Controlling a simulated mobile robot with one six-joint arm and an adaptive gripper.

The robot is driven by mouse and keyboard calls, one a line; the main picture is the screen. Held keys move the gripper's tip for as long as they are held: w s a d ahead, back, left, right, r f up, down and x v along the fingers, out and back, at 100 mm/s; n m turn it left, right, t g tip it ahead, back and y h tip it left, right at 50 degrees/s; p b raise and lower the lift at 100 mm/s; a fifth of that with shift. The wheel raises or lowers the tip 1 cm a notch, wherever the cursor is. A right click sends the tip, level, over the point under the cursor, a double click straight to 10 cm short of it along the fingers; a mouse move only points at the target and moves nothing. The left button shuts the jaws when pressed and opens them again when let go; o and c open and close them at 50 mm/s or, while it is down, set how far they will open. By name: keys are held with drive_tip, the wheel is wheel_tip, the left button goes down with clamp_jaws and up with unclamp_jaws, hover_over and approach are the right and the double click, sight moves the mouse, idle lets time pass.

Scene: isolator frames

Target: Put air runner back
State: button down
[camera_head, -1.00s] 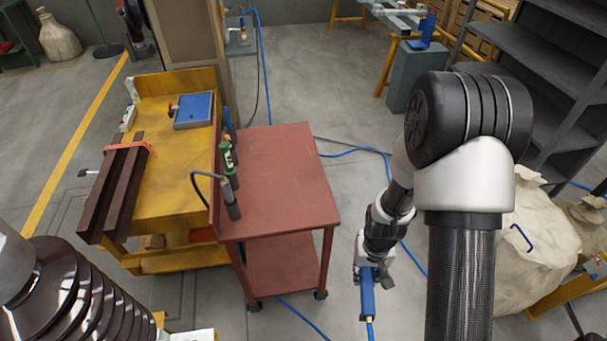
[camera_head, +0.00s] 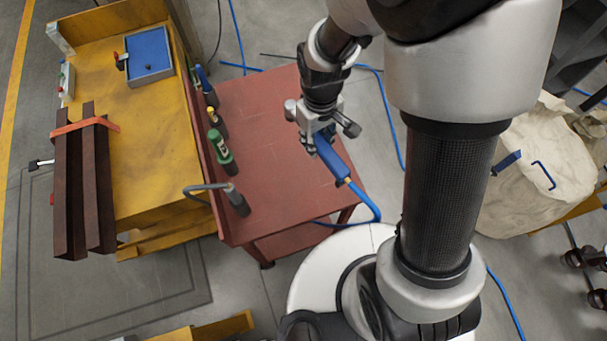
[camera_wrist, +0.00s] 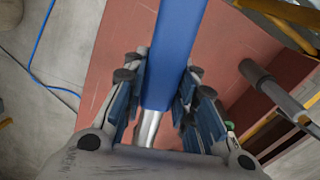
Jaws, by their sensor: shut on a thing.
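The air runner is a blue tool (camera_head: 333,160) with a blue hose on its lower end. My gripper (camera_head: 318,138) is shut on it and holds it over the right part of the red cart's top (camera_head: 262,125). In the wrist view the blue tool (camera_wrist: 176,50) runs between the two finger pads, with a silver end near the palm. The height of the tool above the cart cannot be told.
Along the cart's left edge stand a green bottle-like tool (camera_head: 221,152), a dark tool with a bent grey hose (camera_head: 237,200), and other small tools. The yellow bench (camera_head: 150,150) with brown beams (camera_head: 85,190) adjoins on the left. The middle of the red top is clear.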

drive_tip(key=shift+n, duration=0.9)
drive_tip(key=f+b, duration=0.2)
drive_tip(key=f, duration=0.3)
drive_tip(key=s+a+f+b, duration=0.1)
drive_tip(key=f+b, duration=0.1)
drive_tip(key=f, duration=0.4)
drive_tip(key=a+f+b, duration=0.1)
drive_tip(key=f+b, duration=0.2)
drive_tip(key=f, duration=0.2)
drive_tip(key=shift+s+f, duration=0.2)
drive_tip(key=shift+s, duration=0.05)
drive_tip(key=shift+f, duration=0.2)
drive_tip(key=c, duration=1.3)
unclamp_jaws()
drive_tip(key=shift+r, duration=0.1)
wheel_tip(320, 180, up, 12)
drive_tip(key=p, duration=0.4)
drive_tip(key=shift+r+p, duration=0.15)
drive_tip(key=shift+p, duration=0.15)
